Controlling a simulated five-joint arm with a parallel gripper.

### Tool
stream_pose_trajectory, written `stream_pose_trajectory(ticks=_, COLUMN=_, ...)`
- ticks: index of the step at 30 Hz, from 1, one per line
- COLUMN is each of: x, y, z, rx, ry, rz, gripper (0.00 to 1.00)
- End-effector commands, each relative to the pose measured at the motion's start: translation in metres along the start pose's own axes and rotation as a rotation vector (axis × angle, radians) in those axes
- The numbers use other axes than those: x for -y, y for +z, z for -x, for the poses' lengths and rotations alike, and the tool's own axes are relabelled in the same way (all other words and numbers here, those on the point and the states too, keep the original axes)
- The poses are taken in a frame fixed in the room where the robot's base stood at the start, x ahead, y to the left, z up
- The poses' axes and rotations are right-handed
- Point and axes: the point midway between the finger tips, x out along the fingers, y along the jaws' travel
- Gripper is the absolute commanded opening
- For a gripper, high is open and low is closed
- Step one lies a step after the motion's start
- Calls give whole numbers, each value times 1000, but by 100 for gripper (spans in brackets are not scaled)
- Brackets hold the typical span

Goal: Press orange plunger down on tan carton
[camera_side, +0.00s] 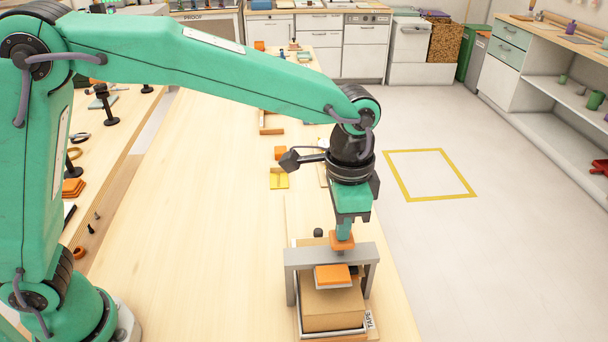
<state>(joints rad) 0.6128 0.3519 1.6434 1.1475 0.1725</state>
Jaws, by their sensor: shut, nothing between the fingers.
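The tan carton (334,308) sits in a shallow tray (330,335) under a grey bridge-shaped frame (305,257). The orange plunger's knob (342,241) stands at the top of the frame. An orange pad (332,274) with a pale underside shows below the crossbar, at the carton's top; I cannot tell whether it touches the carton. My gripper (344,231) points down, shut and empty, directly over the knob. Its tips meet the knob's top in this view; whether they press on it is unclear. The knob's stem is mostly hidden.
A dark round knob (318,232) stands just behind the frame.

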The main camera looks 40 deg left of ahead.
Motion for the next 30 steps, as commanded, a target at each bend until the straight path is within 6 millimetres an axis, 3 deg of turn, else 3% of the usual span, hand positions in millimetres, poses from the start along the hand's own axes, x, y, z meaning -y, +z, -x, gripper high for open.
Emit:
stream_pose_trajectory(ticks=21, x=0, y=0, z=41, rx=-3, ry=0, rz=0, gripper=0)
stream_pose_trajectory(ticks=30, x=0, y=0, z=48, rx=-1, ry=0, rz=0, gripper=0)
